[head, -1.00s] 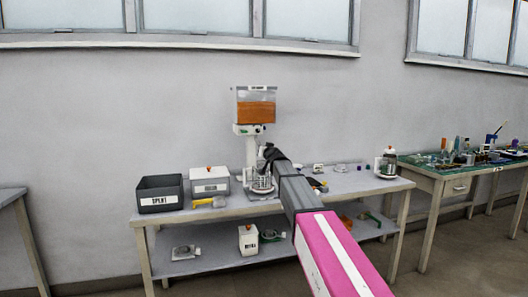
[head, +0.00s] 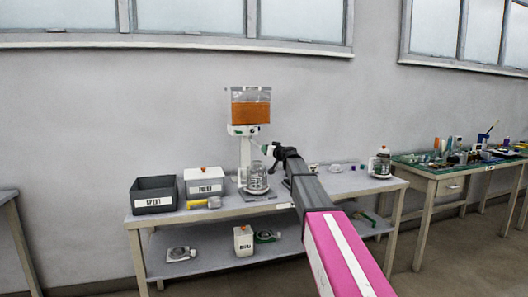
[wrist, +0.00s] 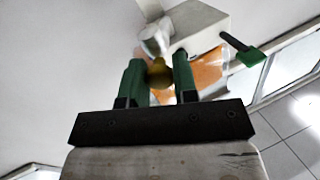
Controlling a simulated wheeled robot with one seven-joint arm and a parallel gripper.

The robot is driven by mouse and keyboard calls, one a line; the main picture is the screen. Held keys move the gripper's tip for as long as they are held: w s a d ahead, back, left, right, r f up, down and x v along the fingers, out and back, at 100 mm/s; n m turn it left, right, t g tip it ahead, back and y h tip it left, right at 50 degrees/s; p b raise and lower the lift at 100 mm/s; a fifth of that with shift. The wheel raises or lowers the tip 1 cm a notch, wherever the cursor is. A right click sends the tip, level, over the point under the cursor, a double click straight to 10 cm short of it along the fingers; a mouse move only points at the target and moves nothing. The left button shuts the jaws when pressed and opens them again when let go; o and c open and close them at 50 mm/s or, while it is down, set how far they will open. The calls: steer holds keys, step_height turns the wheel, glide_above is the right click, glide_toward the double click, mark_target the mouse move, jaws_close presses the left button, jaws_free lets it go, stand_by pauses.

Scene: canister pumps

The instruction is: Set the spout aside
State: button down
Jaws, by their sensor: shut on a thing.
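The pump stands at the back of the bench, with a clear tank of orange liquid (head: 250,106) on top of a white head (head: 243,130) and column. My gripper (head: 266,149) is just right of the column, below the head and above a glass jar (head: 257,177). In the wrist view its two green fingers (wrist: 160,76) are shut on a rounded brass-coloured piece (wrist: 160,70), which I take for the spout. A pale round part (wrist: 155,38) shows just beyond it. I cannot tell whether the piece touches the pump.
On the bench left stand a grey SPENT bin (head: 154,203), a white lidded box (head: 204,190) and a yellow-ended tool (head: 204,203). Another jar (head: 382,163) stands at the right end. A black lever with a green end (wrist: 248,56) juts near the pump.

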steer(key=w+d+n+g+y, duration=0.6)
steer(key=w+n+g+y, duration=0.1)
steer(key=g, duration=0.4)
steer(key=shift+w+d+n+y, duration=0.35)
steer(key=shift+w+n, duration=0.35)
steer(key=shift+w, duration=0.7)
steer(key=c, duration=0.9)
jaws_free()
steer(key=shift+w, duration=0.1)
steer(key=shift+d, duration=0.1)
steer(key=v, duration=1)
steer(key=shift+d, duration=0.3)
